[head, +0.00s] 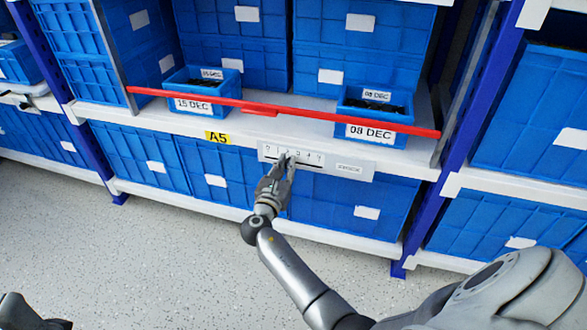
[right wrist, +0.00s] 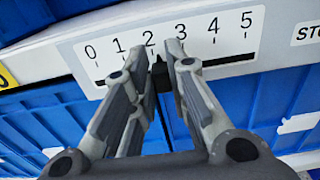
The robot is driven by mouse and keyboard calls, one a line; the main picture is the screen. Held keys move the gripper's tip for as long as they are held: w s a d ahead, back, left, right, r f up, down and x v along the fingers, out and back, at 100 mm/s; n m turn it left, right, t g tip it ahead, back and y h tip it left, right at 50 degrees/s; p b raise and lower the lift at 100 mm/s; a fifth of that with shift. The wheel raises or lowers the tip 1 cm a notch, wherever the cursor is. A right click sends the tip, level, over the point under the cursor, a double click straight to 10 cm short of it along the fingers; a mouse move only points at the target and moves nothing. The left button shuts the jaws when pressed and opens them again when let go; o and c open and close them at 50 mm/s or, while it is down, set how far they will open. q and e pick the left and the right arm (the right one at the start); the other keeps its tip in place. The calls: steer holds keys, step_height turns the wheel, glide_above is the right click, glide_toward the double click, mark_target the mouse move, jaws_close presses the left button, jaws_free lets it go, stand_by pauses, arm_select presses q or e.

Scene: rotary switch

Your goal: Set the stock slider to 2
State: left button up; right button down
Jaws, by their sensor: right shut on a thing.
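The stock slider is a white scale plate (right wrist: 100,58) marked 0 to 5 with a black slot, on the front edge of the shelf. It also shows in the head view (head: 267,151). Its small black knob (right wrist: 161,74) stands in the slot at about the 2 mark, seen between the fingers. My right gripper (right wrist: 158,62) is shut on the knob, with a finger on each side of it; the head view shows it at the plate (head: 287,160). Part of my left gripper (head: 38,318) shows at the bottom left corner, cut off by the picture edge.
A red bar (head: 300,112) runs across the shelf above the plate. Two small blue bins (head: 374,115) (head: 200,96) with date labels stand behind it. A yellow A5 label (head: 218,138) is left of the plate. Large blue crates (head: 340,205) fill the shelf below. The floor in front is clear.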

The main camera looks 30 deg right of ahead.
steer(key=shift+w+a, duration=0.2)
steer(key=shift+w, duration=0.05)
steer(key=c, duration=1.4)
jaws_free()
steer(key=v, duration=1.2)
steer(key=shift+s, duration=0.1)
